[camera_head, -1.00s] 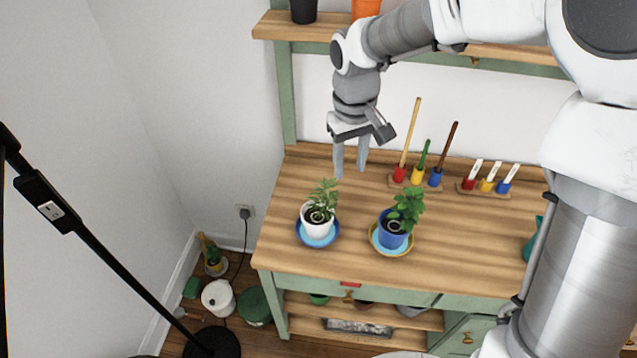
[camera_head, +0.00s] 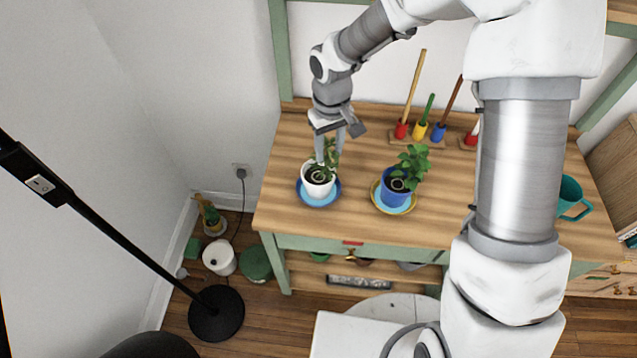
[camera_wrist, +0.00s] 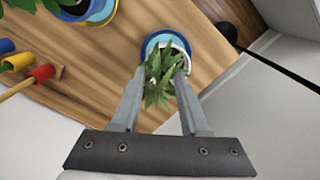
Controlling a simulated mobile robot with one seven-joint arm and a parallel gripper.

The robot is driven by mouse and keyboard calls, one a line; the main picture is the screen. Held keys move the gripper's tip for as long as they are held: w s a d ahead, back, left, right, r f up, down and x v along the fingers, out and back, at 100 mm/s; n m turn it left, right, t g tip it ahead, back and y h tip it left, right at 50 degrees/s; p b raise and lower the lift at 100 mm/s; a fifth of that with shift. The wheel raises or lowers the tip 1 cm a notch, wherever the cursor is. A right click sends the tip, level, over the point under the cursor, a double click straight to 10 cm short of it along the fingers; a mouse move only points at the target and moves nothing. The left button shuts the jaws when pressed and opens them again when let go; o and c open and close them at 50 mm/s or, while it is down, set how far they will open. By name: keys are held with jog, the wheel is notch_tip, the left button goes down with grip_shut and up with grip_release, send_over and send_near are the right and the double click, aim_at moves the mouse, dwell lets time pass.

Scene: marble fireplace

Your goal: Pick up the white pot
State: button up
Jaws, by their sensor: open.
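The white pot (camera_head: 318,184) holds a leafy green plant and stands upright on a blue saucer (camera_head: 304,197) at the left of the wooden table. My gripper (camera_head: 328,158) is open above the pot, its fingers close to the plant. In the wrist view, my gripper (camera_wrist: 153,82) has its fingertips on either side of the plant's leaves. There the white pot (camera_wrist: 180,42) is mostly hidden by the leaves, with part of its rim showing. I cannot tell whether the fingers touch the plant or pot.
A blue pot (camera_head: 396,190) with a plant stands to the right on a yellow-rimmed saucer (camera_head: 408,209). Colored tool holders (camera_head: 420,131) stand at the back. A teal mug (camera_head: 571,196) is at the far right. A black stand (camera_head: 217,312) is on the floor at left.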

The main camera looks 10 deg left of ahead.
send_over(327, 178)
jog(key=shift+w+f, duration=0.15)
jog(key=shift+f, duration=3.05)
grip_shut()
jog(key=shift+r, duration=0.1)
